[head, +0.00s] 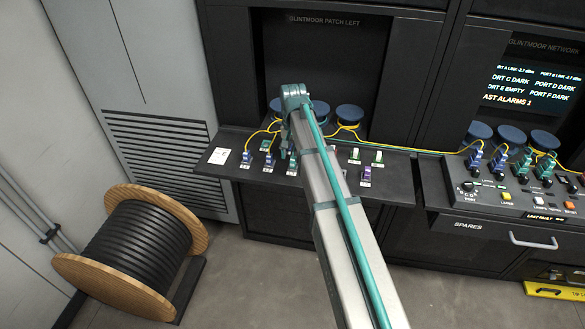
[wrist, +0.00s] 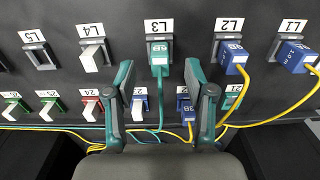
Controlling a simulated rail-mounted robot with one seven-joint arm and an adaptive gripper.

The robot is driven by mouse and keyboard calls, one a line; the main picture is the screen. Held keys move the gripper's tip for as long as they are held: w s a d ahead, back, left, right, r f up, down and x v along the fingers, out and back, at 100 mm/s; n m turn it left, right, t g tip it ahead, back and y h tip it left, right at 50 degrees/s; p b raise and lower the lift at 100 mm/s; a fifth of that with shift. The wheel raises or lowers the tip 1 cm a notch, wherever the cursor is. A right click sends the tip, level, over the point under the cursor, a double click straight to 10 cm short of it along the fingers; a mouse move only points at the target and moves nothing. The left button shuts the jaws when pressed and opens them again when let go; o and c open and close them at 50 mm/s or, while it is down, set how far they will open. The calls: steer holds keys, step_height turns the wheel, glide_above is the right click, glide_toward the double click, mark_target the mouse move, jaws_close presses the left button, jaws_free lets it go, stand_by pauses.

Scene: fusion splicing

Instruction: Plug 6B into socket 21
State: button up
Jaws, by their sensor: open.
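My gripper (wrist: 159,70) is open, with its two teal fingers apart. In the wrist view, a teal plug (wrist: 158,52), whose upside-down label appears to read 6B, is seated at L3 and shows between the fingertips; I see no contact. Its cable runs down between the fingers. The label that appears to read 21 (wrist: 233,89) is right of the right finger, in the lower row. In the head view, my arm partly covers the shelf near the teal plug (head: 292,168).
Blue plugs with yellow cables sit at L2 (wrist: 234,57) and L1 (wrist: 295,56). L4 (wrist: 92,52) holds a white piece; L5 (wrist: 40,55) looks empty. Several lower-row plugs and crossing cables lie close to the fingers. A cable drum (head: 136,250) stands on the floor.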

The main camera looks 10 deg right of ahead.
mark_target(293, 158)
steer(key=shift+f+b, duration=0.4)
steer(key=shift+f, duration=1.25)
steer(key=shift+p, duration=0.4)
jaws_close()
steer(key=shift+r, duration=0.15)
stand_by(0.3)
steer(key=shift+r+p, duration=1.75)
steer(key=shift+r, duration=1.15)
